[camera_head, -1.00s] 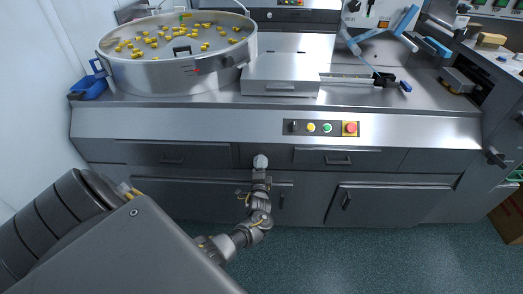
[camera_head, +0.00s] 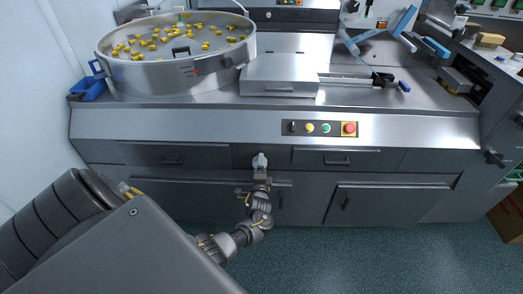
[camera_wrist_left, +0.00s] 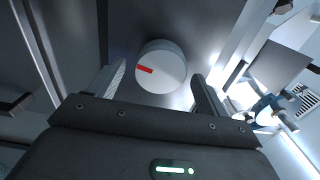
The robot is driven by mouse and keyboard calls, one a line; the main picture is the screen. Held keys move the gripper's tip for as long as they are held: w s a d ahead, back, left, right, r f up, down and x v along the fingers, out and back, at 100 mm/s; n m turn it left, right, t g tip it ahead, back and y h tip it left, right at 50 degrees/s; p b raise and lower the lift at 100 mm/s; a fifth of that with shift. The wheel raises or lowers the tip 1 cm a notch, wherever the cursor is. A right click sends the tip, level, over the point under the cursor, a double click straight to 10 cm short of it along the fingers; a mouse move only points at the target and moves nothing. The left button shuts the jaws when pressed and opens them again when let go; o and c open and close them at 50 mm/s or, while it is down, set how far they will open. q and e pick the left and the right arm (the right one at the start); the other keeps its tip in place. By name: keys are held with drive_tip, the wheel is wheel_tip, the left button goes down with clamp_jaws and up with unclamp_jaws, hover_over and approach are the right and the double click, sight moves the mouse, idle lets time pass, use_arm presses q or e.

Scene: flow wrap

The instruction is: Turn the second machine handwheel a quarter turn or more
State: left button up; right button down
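The handwheel is a pale round knob (camera_head: 260,160) on the machine's dark front panel, below the steel worktop. In the left wrist view the knob (camera_wrist_left: 163,67) faces me, with a red mark pointing to the left of its face. My left gripper (camera_head: 260,173) is just below the knob in the head view. In the left wrist view its two fingers (camera_wrist_left: 159,80) stand open on either side of the knob, with a gap visible on each side. My right gripper is not in view.
A button panel (camera_head: 320,128) with a red button is above right of the knob. Drawers (camera_head: 172,158) and cabinet doors (camera_head: 390,204) with handles flank it. A round steel pan (camera_head: 180,72) of yellow pieces stands on the worktop. The floor (camera_head: 400,250) in front is clear.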

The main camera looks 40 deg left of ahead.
use_arm(q)
drive_tip(key=shift+s, duration=0.15)
drive_tip(key=v, duration=1)
drive_tip(key=shift+s+d, duration=0.2)
